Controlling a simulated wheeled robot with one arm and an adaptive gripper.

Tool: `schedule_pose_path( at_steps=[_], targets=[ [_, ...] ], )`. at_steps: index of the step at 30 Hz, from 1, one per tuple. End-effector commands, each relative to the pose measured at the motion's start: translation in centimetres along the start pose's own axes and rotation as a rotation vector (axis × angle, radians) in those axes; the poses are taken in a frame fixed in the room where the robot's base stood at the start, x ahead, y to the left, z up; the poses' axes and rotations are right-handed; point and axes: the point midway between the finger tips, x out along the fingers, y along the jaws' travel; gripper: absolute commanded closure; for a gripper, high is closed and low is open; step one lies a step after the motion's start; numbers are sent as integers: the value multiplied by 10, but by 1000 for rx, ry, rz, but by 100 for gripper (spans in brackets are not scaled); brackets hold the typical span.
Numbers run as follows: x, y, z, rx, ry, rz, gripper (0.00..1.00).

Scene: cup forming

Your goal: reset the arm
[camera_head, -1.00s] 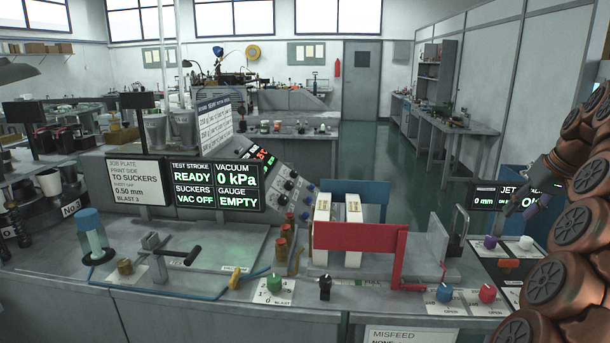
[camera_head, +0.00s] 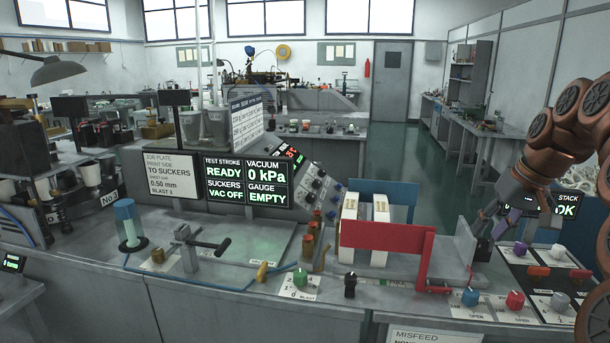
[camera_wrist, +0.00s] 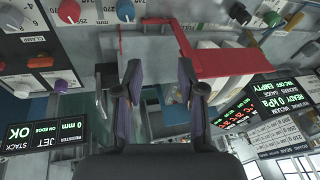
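My gripper (camera_wrist: 160,88) shows in the wrist view with its two dark fingers apart and nothing between them. In the head view my gripper (camera_head: 492,212) is at the right, small and partly in front of the stack screen, near the grey upright plate. My copper-coloured arm comes in from the right edge and bends down toward the bench. In the wrist view the scene appears upside down, with the red guard (camera_wrist: 235,62) beyond the fingers.
The bench holds a red guard (camera_head: 385,236), white carton stacks (camera_head: 380,225), and a grey upright plate (camera_head: 466,240). Knobs, including a blue one (camera_head: 470,296) and a red one (camera_head: 515,300), line the front right. A black-handled clamp (camera_head: 205,246) and clear blue-capped cylinder (camera_head: 128,222) stand left.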

Motion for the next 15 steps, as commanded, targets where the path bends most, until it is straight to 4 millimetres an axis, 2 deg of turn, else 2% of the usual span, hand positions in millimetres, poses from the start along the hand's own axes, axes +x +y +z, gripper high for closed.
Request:
schedule_pose_path(
  at_steps=[1, 6, 11, 15],
  targets=[
    [5, -17, 9, -21, -21, -5, 61],
    [21, -65, 40, -69, -84, -5, 61],
    [37, -102, 77, -105, -142, 5, 61],
    [51, -128, 116, -128, -194, 20, 61]
  ],
)
